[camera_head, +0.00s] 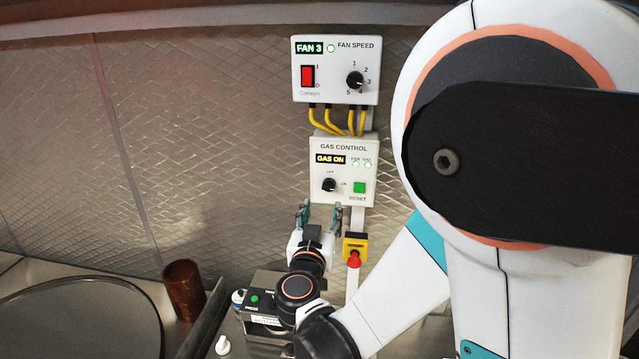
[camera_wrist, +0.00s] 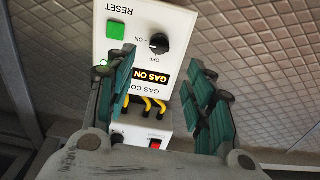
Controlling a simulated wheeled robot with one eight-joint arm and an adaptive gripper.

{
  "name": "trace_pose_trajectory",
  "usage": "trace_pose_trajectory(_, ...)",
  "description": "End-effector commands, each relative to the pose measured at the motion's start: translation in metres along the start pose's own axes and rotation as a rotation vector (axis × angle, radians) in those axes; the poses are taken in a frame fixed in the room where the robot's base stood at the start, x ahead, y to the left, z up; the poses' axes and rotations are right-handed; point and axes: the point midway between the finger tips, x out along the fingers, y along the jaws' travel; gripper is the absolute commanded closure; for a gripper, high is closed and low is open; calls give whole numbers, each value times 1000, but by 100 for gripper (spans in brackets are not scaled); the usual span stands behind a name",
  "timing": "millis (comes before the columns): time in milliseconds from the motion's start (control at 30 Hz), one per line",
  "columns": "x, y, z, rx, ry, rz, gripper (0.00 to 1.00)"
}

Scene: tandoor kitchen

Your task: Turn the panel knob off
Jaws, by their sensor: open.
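The white gas control box (camera_head: 322,160) hangs on the quilted metal wall, its display reading GAS ON. Its black knob (camera_head: 329,185) sits at the lower left, between an OFF mark above and an ON mark to its right; the pointer is too small to read surely. My gripper (camera_head: 320,213) is open and empty just below the box, fingers pointing up. In the wrist view the box appears upside down, with the knob (camera_wrist: 158,43) beyond and roughly between the spread fingers of my gripper (camera_wrist: 158,68). No finger visibly touches the knob.
A green reset button (camera_head: 359,188) is right of the knob. A fan speed box (camera_head: 336,70) with its own knob hangs above, joined by yellow cables (camera_head: 338,121). A red emergency button (camera_head: 354,259) stands below right. A copper cup (camera_head: 184,290) stands left.

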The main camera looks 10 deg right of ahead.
Motion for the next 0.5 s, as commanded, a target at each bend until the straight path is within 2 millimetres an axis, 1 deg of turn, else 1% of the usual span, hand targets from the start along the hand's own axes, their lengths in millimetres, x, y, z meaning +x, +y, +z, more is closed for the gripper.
trace_pose_trajectory(33,11,1,-2,0,0,5,51)
trace_pose_trajectory(300,64,1,-2,-1,-1,3,51)
trace_pose_trajectory(500,95,1,-2,-1,-1,3,51)
